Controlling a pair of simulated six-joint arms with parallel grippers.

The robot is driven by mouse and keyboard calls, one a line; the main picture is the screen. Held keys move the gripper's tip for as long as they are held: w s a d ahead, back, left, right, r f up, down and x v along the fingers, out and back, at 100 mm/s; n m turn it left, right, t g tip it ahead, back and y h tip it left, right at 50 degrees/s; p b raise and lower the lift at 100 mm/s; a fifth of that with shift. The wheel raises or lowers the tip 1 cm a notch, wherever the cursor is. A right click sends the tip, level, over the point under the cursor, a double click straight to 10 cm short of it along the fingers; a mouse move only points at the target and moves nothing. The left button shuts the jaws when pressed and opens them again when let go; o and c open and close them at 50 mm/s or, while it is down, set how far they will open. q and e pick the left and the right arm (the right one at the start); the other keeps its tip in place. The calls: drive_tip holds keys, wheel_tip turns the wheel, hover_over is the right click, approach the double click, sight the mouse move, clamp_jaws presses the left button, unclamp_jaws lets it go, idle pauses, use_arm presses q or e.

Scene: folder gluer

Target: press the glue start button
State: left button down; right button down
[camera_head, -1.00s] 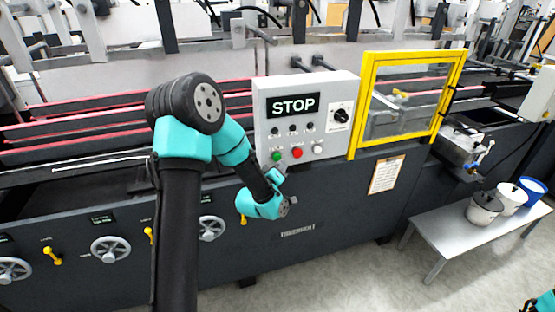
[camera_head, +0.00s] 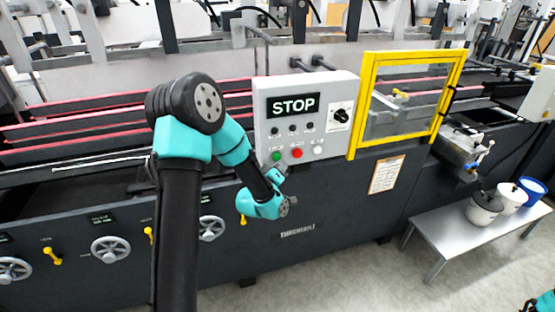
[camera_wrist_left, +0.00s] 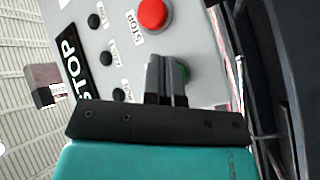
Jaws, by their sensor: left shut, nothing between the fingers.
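The grey control panel (camera_head: 340,90) carries a STOP display, several black buttons and a lower row of green, red and white buttons. The green button (camera_head: 277,156) is at the lower left of that row; its label is too small to read. My left gripper (camera_head: 281,169) is shut and empty just below it. In the left wrist view, the shut fingers (camera_wrist_left: 165,72) partly cover the green button (camera_wrist_left: 184,72). I cannot tell whether they touch it. The red button (camera_wrist_left: 153,14) is beside it. My right gripper is out of view; only a teal bit of that arm shows.
A yellow-framed guard (camera_head: 370,105) stands right of the panel, and a black selector knob (camera_head: 340,116) is on the panel. Handwheels (camera_head: 110,249) and yellow levers line the machine's front below. A low table (camera_head: 450,230) with pots is at the right.

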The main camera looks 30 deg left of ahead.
use_arm(q)
drive_tip(key=shift+w+a, duration=0.6)
drive_tip(key=shift+a, duration=0.1)
idle(1.6)
drive_tip(key=shift+s+d, duration=0.6)
drive_tip(key=shift+d, duration=0.1)
drive_tip(key=shift+d, duration=0.1)
idle(0.3)
drive_tip(key=s+d, duration=0.3)
drive_tip(key=shift+s+d, duration=0.15)
drive_tip(key=shift+d, duration=0.15)
idle(0.8)
